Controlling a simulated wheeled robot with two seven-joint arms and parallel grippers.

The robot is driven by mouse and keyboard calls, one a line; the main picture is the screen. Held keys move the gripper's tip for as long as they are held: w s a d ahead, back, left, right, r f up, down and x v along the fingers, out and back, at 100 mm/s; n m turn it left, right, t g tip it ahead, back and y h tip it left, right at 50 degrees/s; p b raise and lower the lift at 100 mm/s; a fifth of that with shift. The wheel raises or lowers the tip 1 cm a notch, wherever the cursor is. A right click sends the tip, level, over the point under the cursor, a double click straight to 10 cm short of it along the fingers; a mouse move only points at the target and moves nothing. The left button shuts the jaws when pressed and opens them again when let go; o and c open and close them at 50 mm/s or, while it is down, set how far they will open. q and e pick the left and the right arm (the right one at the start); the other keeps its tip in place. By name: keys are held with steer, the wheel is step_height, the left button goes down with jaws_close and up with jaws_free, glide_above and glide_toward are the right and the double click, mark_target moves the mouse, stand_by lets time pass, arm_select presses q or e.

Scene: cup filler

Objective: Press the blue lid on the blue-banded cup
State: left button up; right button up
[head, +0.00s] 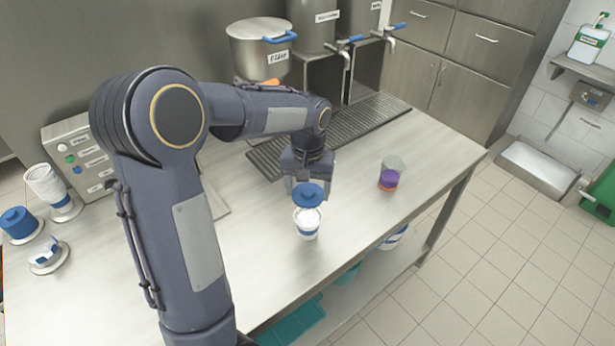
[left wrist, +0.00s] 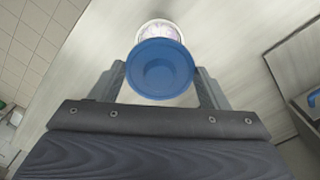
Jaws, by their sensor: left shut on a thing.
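The blue lid (head: 308,194) is held in my left gripper (head: 309,192), which is shut on it. In the head view the lid is over the back part of the blue-banded cup (head: 307,227), which stands upright on the table with whitish content showing at its open top. In the left wrist view the lid (left wrist: 160,70) sits between the two fingers (left wrist: 160,82) and overlaps the near part of the cup's rim (left wrist: 161,26). The lid looks above the cup and not centred on it. My right gripper is not in view.
A clear cup with purple and orange bands (head: 390,174) stands to the right on the steel table (head: 350,225). A drip grate (head: 360,125) lies behind, below tapped containers. Blue lids (head: 18,222) and stacked cups (head: 45,184) are at the far left. Table around the banded cup is clear.

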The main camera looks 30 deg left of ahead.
mark_target(308, 217)
arm_select(q)
steer(key=shift+s+d+f+b, duration=0.2)
steer(key=shift+s+f+b, duration=0.1)
steer(key=shift+f+b, duration=0.05)
step_height(308, 217, down, 5)
steer(key=b, duration=0.4)
steer(key=shift+w+a+f, duration=0.1)
steer(key=shift+w+f, duration=0.05)
steer(key=shift+f, duration=0.15)
stand_by(0.4)
steer(key=shift+s+f+b, duration=0.2)
steer(key=shift+f+b, duration=0.2)
steer(key=shift+f, duration=0.05)
stand_by(0.6)
steer(key=o, duration=1)
steer(key=shift+r, duration=0.1)
